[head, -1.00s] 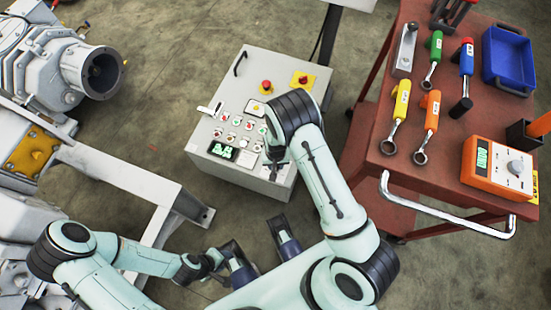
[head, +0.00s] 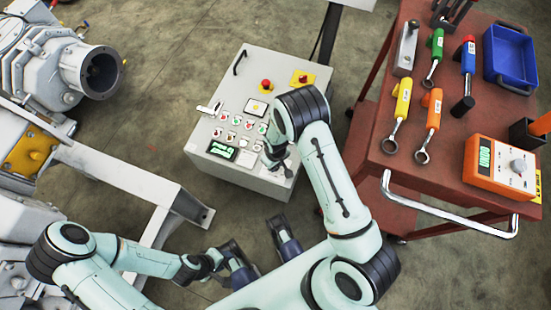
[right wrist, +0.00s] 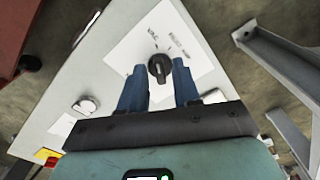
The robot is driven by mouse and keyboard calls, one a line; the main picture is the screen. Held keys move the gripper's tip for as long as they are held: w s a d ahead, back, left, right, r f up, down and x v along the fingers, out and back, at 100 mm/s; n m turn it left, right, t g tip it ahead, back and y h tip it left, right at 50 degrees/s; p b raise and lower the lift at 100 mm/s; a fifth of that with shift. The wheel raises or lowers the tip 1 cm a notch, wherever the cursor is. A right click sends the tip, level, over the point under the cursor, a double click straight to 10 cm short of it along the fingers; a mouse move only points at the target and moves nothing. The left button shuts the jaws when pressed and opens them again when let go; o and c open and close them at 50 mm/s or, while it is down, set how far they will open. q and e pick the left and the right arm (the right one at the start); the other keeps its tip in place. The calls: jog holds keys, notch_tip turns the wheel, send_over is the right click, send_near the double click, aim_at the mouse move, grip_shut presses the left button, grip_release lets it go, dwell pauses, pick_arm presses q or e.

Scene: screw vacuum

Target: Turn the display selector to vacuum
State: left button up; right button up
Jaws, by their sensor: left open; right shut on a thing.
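The display selector is a small black knob (right wrist: 159,68) on a white label plate (right wrist: 195,50) in the right wrist view. A "VAC" mark is printed beside it; the other mark is too small to read surely. My right gripper (right wrist: 158,84) has its two blue fingers on either side of the knob and is shut on it. In the head view my right gripper (head: 274,162) is over the cabinet's front right, hiding the knob. The green-lit display (head: 222,151) is on the cabinet front. My left gripper (head: 259,236) is open and empty, low in front of the cabinet.
The grey control cabinet (head: 222,172) carries red buttons (head: 266,86) and several small switches. A red tool cart (head: 400,175) with wrenches and an orange meter (head: 490,180) stands at right. Grey pump machinery (head: 85,70) and its frame stand at left.

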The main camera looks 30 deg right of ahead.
dwell(0.4)
jog(key=o, duration=0.7)
pick_arm(q)
jog(key=r+p, duration=0.1)
jog(key=s+r+p, duration=0.1)
jog(key=shift+r+p, duration=0.1)
jog(key=shift+p, duration=0.3)
pick_arm(e)
notch_tip(320, 180, up, 13)
jog(key=shift+r, duration=0.2)
pick_arm(q)
notch_tip(320, 180, up, 10)
jog(key=w+p, duration=0.1)
jog(key=p, duration=0.9)
jog(key=shift+w+g, duration=0.3)
pick_arm(e)
jog(key=s+a+m+y, duration=0.1)
jog(key=s+a+m, duration=0.1)
jog(key=s, duration=0.5)
jog(key=s+a+f+m+y, duration=0.1)
jog(key=s+a+m, duration=0.1)
jog(key=s, duration=0.5)
jog(key=s+a+f+m+g+y, duration=0.1)
jog(key=s+a+m, duration=0.1)
jog(key=s, duration=0.4)
jog(key=shift+s+a+y, duration=0.3)
jog(key=shift+s+a, duration=0.1)
jog(key=shift+a, duration=0.25)
